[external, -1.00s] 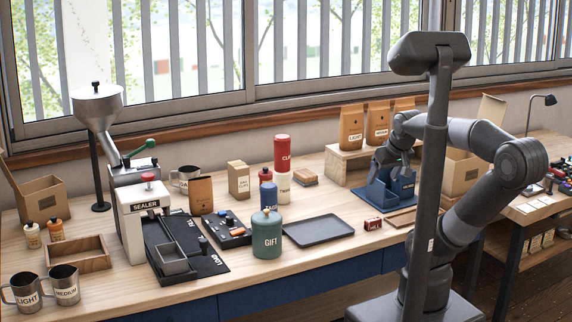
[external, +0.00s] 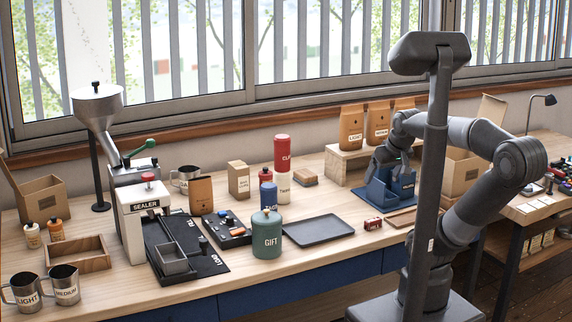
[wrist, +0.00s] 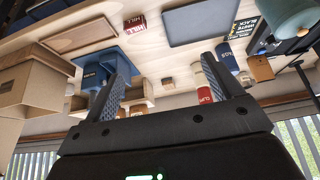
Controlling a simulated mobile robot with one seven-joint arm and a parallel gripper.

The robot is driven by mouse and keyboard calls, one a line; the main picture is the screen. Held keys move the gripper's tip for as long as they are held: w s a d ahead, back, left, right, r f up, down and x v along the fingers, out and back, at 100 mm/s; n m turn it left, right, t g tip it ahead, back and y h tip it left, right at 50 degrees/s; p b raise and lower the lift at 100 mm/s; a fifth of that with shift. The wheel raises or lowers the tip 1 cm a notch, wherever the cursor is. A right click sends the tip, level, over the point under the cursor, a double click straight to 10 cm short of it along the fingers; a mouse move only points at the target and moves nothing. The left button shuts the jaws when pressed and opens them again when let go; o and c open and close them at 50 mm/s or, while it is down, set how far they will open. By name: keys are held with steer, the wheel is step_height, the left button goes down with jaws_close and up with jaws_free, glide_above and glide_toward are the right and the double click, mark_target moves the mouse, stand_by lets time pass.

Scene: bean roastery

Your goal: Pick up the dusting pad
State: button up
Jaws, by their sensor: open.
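A small tan block with a greyish top, which looks like the dusting pad (external: 306,178), lies flat on the bench right of the red and white canisters. In the wrist view, which is upside down, the pad (wrist: 142,82) shows small and some way off, between the fingers in the picture. My gripper (external: 380,160) is above the blue holder at the right of the bench, right of the pad and apart from it. In the wrist view my gripper (wrist: 163,68) is open, with nothing between its fingers.
The blue holder (external: 375,195) stands below my gripper. A wooden riser (external: 345,165) with coffee bags is behind. The red CLIP canister (external: 282,150) and white canister (external: 284,190) stand left of the pad. A dark tray (external: 318,230) lies in front, with bare bench between.

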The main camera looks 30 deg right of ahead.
steer(key=w+d+r, duration=0.1)
steer(key=w+r, duration=0.1)
steer(key=w, duration=1.3)
steer(key=w+d+r, duration=0.1)
steer(key=w+r, duration=0.1)
steer(key=w, duration=1.2)
steer(key=shift+n+g, duration=0.4)
steer(key=shift+g, duration=0.2)
steer(key=w+d+f, duration=0.1)
steer(key=w+f, duration=0.4)
steer(key=w, duration=0.3)
steer(key=w+d+f, duration=0.1)
steer(key=w+f, duration=0.5)
steer(key=w, duration=0.2)
steer(key=w+d+f, duration=0.1)
steer(key=w+f, duration=0.5)
steer(key=w, duration=0.2)
steer(key=shift+d+f, duration=0.1)
steer(key=shift+d, duration=0.15)
glide_above(306, 173)
steer(key=s, duration=0.2)
step_height(306, 173, down, 4)
steer(key=shift+w+d+f, duration=0.15)
steer(key=shift+x, duration=2.85)
steer(key=shift+a+f, duration=0.15)
steer(key=shift+a, duration=0.05)
steer(key=shift+c, duration=0.6)
